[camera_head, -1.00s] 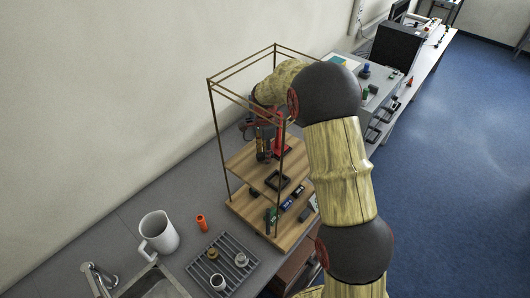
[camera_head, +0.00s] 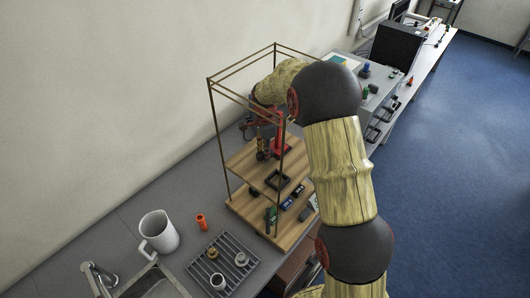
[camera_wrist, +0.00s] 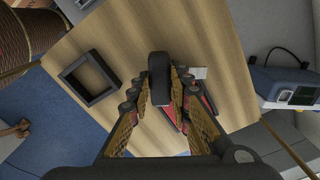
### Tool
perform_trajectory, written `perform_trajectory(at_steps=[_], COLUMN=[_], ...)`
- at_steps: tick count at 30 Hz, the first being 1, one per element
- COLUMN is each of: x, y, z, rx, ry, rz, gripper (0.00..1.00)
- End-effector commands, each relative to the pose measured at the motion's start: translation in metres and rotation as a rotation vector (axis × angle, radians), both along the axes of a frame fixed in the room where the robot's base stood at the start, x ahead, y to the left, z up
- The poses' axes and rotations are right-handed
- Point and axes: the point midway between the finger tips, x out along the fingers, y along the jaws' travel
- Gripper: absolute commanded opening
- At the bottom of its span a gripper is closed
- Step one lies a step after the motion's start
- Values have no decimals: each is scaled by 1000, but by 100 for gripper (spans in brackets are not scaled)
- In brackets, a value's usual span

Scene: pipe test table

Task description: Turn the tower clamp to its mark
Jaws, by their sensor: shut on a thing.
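In the wrist view my gripper (camera_wrist: 160,98) is shut on a dark rounded bar, apparently the clamp handle (camera_wrist: 159,72). Red parts (camera_wrist: 170,108) show below and behind the bar, between the fingers. A small pale tag (camera_wrist: 199,72) lies right of the bar; I cannot tell if it is the mark. My fingers hide much of the clamp.
Thin frame posts (camera_head: 218,140) stand close around my wrist. A black square frame (camera_wrist: 90,77) lies on the shelf. Small items, including a green one (camera_head: 271,214), lie on the lower shelf (camera_head: 290,238). A white jug (camera_head: 160,232), orange cylinder (camera_head: 201,221) and drying rack (camera_head: 236,252) stand in front.

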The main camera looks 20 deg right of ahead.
Motion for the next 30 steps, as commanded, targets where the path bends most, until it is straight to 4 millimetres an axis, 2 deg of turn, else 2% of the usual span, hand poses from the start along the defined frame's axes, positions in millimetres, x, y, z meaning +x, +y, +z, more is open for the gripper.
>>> perform_trajectory(at_steps=[8,21,30], x=[1,1,1], y=[0,0,0], z=[0,0,1], rx=[0,0,0], ry=[-4,-4,-3], rz=[109,400,504], gripper=[0,0,0])
